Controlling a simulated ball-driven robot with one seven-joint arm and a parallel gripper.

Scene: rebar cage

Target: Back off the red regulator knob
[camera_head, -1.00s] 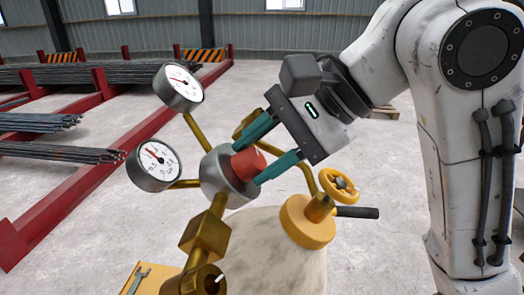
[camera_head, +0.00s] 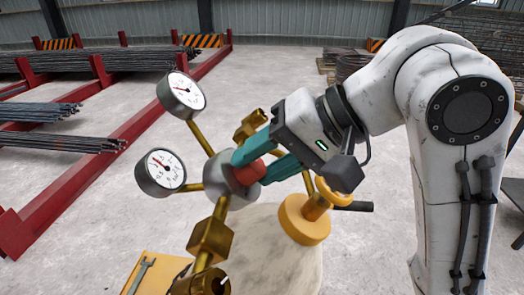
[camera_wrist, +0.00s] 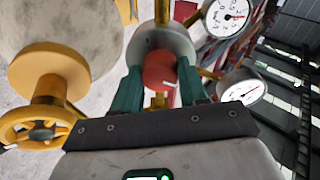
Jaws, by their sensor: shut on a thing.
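The red regulator knob (camera_head: 252,173) sits on the front of the round grey regulator body (camera_head: 222,178). It also shows in the wrist view (camera_wrist: 160,71), between the two teal fingers. My gripper (camera_head: 258,168) is shut on the knob, one finger on each side. The fingers partly hide the knob in the head view. Two round white-faced gauges stand on brass stems, an upper gauge (camera_head: 181,94) and a lower gauge (camera_head: 160,172).
A pale cylinder (camera_head: 270,250) stands below, with a yellow valve collar (camera_head: 303,222) and yellow handwheel (camera_head: 338,192) close under my gripper. A wrench (camera_head: 141,275) lies on a yellow surface at bottom left. Red racks (camera_head: 105,150) with rebar stand left. Grey floor is open behind.

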